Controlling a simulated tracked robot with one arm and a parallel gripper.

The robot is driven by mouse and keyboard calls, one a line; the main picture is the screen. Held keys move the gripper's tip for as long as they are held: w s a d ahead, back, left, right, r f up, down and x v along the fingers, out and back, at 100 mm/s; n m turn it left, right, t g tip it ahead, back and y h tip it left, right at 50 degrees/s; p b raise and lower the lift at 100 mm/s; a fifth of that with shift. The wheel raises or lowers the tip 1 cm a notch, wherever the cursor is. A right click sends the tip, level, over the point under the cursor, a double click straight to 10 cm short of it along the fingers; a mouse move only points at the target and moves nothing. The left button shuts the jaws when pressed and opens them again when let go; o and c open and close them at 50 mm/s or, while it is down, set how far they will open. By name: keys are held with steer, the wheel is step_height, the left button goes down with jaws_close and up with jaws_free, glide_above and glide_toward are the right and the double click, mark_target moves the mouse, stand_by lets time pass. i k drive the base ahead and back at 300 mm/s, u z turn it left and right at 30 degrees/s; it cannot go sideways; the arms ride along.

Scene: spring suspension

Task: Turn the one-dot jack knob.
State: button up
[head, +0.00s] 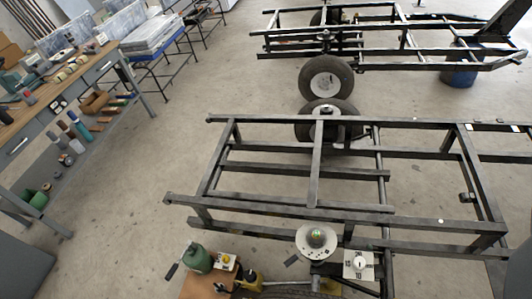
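Several knob-like parts show near the bottom of the head view. A round pale plate with a dark hub and a small green spot (316,238) sits at the near edge of the black frame. A white square plate with a round white knob (359,264) is just to its right and lower. A small yellow-and-white block with a dark top spot (227,262) stands further left, on a brown surface. The dot marks are too small to read, so I cannot tell which is the one-dot jack knob. My gripper is not in view.
A black steel trailer frame (280,212) fills the middle, with wheels (326,79) and a second frame (390,66) behind. A green canister (197,257) stands left of the knobs. A workbench (62,78) with tools lines the left. The floor (170,165) between bench and frame is clear.

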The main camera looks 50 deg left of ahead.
mark_target(250, 276)
steer(key=z, duration=0.1)
steer(key=k, duration=1.1)
steer(key=u, duration=0.7)
steer(key=i, duration=1)
